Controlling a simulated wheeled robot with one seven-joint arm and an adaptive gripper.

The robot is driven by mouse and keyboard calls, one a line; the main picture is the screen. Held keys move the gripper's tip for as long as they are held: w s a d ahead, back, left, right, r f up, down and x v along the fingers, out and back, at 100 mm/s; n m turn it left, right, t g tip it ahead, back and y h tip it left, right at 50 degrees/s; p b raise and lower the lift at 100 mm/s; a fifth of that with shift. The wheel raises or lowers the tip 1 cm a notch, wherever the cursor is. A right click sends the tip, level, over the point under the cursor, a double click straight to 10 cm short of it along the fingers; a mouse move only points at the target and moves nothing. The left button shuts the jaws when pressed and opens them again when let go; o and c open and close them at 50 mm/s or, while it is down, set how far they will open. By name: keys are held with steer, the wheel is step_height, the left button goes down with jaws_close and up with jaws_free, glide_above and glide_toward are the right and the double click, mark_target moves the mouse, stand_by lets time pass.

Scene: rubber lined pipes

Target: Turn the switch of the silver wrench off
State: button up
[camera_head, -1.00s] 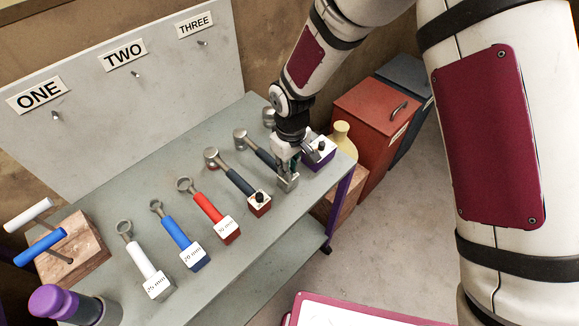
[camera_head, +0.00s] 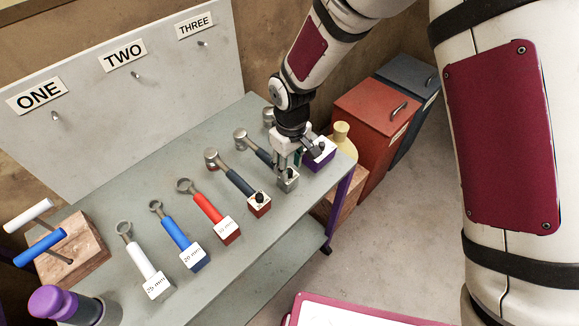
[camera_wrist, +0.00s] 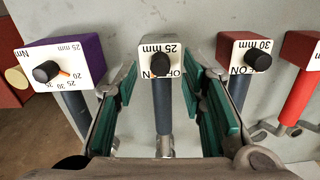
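The silver wrench has a grey block with a white "25 mm" face (camera_wrist: 176,51) and a black switch knob (camera_wrist: 160,65), seen in the wrist view. Its dark handle (camera_wrist: 163,105) runs between my fingers. The knob partly covers the ON/OFF lettering, so its setting is unclear. In the head view the grey block (camera_head: 288,181) sits near the table's front right edge. My gripper (camera_head: 286,162) is just above it. In the wrist view my gripper (camera_wrist: 168,90) is open, with green-padded fingers on either side of the wrench, apart from the handle.
A purple-block wrench (camera_wrist: 60,62) with a dial is close on one side, a red-block "30 mm" wrench (camera_wrist: 244,50) on the other. Red (camera_head: 228,232), blue (camera_head: 196,257) and white (camera_head: 157,286) wrenches lie farther left on the table (camera_head: 120,180).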

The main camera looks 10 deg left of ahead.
mark_target(292, 172)
step_height(292, 172, up, 10)
steer(key=shift+d+r, duration=0.15)
stand_by(0.6)
steer(key=s+d+r+m+t, duration=0.3)
steer(key=d+r+m, duration=0.2)
steer(key=d+r, duration=1.25)
steer(key=s+d+r+m+t, duration=0.1)
steer(key=s+d+r+m, duration=0.1)
steer(key=s+d, duration=0.4)
steer(key=s+d+r+m+t, duration=0.1)
steer(key=s+d+r+m, duration=0.1)
steer(key=s+d+m, duration=0.2)
steer(key=s+d, duration=0.3)
steer(key=s, duration=0.2)
